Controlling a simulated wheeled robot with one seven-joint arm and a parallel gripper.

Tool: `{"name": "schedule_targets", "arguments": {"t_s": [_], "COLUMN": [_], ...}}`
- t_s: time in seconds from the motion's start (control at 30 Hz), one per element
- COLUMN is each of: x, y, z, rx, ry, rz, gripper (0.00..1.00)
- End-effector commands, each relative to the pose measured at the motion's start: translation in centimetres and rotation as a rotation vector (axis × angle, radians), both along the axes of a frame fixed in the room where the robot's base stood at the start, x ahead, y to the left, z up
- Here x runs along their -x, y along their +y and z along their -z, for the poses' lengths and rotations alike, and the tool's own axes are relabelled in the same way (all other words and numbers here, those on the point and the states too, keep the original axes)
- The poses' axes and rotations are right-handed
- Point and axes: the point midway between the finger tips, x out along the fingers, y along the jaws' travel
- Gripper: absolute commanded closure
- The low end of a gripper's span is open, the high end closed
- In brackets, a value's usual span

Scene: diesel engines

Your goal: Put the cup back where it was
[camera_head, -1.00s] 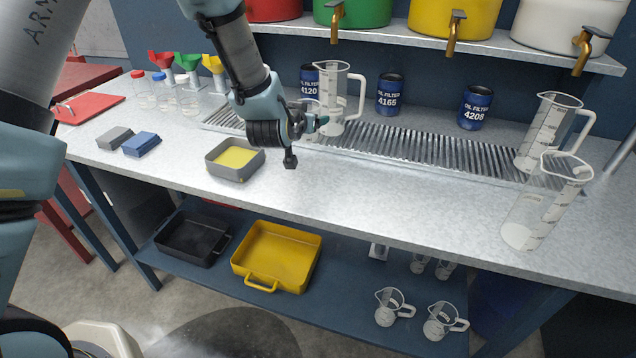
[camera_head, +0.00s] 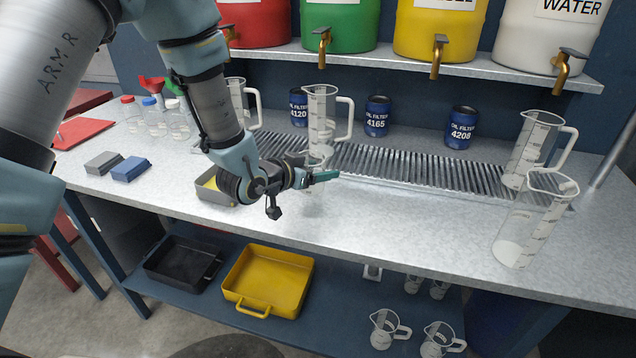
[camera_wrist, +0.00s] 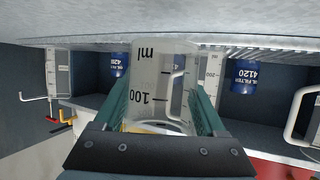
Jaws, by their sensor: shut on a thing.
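The cup (camera_wrist: 160,85) is clear, with a black scale reading 100 ml, and stands between my two fingers in the wrist view. In the head view its clear wall (camera_head: 318,154) shows faintly beside my gripper (camera_head: 328,177). My gripper is shut on the cup and holds it over the counter (camera_head: 400,215), in front of the ribbed drain grate (camera_head: 415,165). Much of the cup is hidden by my gripper in the head view. I cannot tell how large the gap to the counter is.
A tall clear jug (camera_head: 322,112) stands just behind my gripper. Another jug (camera_head: 238,98) is partly behind my arm. Two jugs (camera_head: 530,150) (camera_head: 525,225) stand at right. A grey tray (camera_head: 212,190) is left of my gripper. Blue oil filter cans (camera_head: 461,127) line the back. The front middle counter is clear.

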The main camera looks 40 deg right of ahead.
Motion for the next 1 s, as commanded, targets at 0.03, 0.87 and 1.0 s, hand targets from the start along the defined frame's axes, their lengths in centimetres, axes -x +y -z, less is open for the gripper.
{"name": "schedule_targets", "arguments": {"t_s": [0.03,0.87,1.0], "x": [0.0,0.0,0.0], "y": [0.0,0.1,0.0], "z": [0.4,4.5,4.5], "rx": [-0.003,-0.001,-0.001], "ry": [0.001,-0.001,-0.001], "rz": [0.0,-0.002,-0.002], "gripper": [1.0,0.21,0.06]}}
